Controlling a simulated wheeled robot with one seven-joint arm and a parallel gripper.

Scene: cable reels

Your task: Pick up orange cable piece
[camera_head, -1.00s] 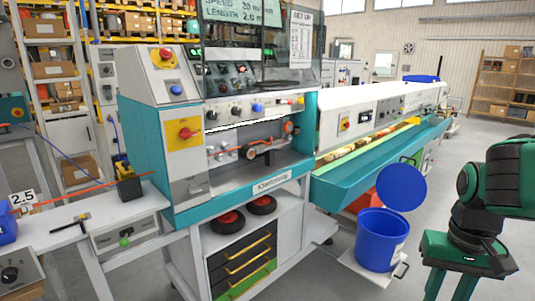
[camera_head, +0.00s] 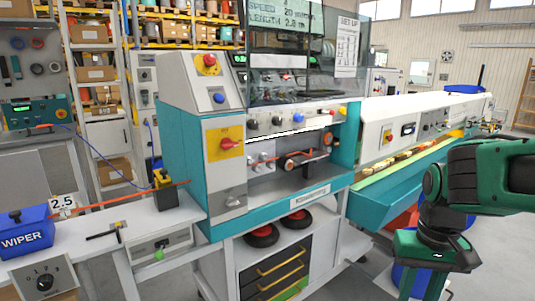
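An orange cable (camera_head: 112,202) runs as a thin line across the bench at the left to a black and yellow block (camera_head: 164,186). More orange cable (camera_head: 305,158) passes over rollers inside the teal and grey machine. I cannot make out a separate loose cable piece. My green gripper (camera_head: 423,285) hangs at the lower right, in front of the blue bucket and well apart from the cable. Its fingers appear spread, with blue showing between them. The fingertips run to the lower picture edge, and nothing is seen held.
The machine (camera_head: 190,190) fills the middle, with a long teal trough (camera_head: 385,195) extending right. A blue WIPER box (camera_head: 28,238) and a 2.5 sign (camera_head: 63,205) stand on the left bench. Wheels and drawers (camera_head: 275,270) sit beneath the machine. Floor shows at far right.

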